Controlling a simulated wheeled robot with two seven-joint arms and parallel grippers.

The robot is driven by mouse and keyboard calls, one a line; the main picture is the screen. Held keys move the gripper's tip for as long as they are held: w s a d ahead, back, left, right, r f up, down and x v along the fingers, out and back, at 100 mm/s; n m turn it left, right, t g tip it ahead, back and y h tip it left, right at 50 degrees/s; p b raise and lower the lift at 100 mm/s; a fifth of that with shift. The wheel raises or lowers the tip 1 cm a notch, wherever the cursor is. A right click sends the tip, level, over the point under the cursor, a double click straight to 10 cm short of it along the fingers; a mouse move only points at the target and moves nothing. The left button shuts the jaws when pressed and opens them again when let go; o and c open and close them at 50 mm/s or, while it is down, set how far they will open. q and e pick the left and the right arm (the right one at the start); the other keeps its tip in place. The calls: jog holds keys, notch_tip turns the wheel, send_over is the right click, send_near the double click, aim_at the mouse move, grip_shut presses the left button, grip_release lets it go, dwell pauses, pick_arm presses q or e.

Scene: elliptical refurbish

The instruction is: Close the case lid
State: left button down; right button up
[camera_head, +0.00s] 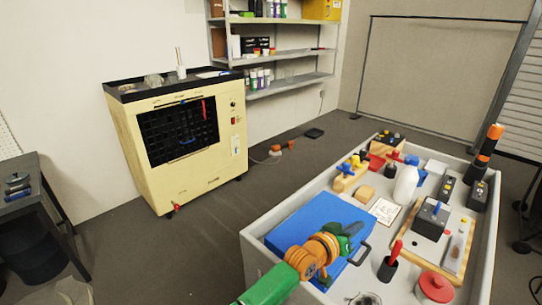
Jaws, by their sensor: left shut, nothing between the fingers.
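The blue case (303,217) lies at the near left of the grey-rimmed bench. Its broad blue upper face looks flat, and a dark handle (361,255) shows at its right side. I cannot tell whether the lid is fully down, because my arm hides the near part of the case. My left gripper (351,233), dark green beyond an orange wrist, is over the case's right part, close to the handle. It is shut and empty; I cannot tell whether it touches the case. My right gripper is out of view.
Right of the case are a black cup with a red-handled tool (388,268), a red lidded pot (435,287) and a wooden board (447,240) with a dark box. Behind are a white bottle (405,184) and coloured clamps. A cream cabinet (182,140) stands left across open floor.

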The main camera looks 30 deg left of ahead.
pick_arm(q)
jog(key=s+a+r+p, duration=0.4)
jog(key=s+r+p, duration=0.2)
jog(key=s, duration=0.3)
jog(key=s+a+f+m+g+y, duration=0.1)
jog(key=s+a+f+g+y, duration=0.25)
jog(key=s, duration=0.55)
jog(key=s+a+f+m+g+y, duration=0.1)
jog(key=s+a+f+g, duration=0.25)
jog(key=s+f, duration=0.4)
jog(key=s+a+f+g+y, duration=0.2)
jog(key=s+a+f+g, duration=0.15)
jog(key=s, duration=0.65)
notch_tip(320, 180, down, 16)
jog(key=s+g, duration=0.1)
jog(key=s, duration=0.1)
jog(key=s+a+f+m+g, duration=0.1)
jog(key=s+a+f, duration=0.1)
jog(key=s+f, duration=0.9)
jog(key=shift+s+a+f+g, duration=0.15)
jog(key=shift+s+g, duration=0.2)
jog(key=shift+s, duration=0.7)
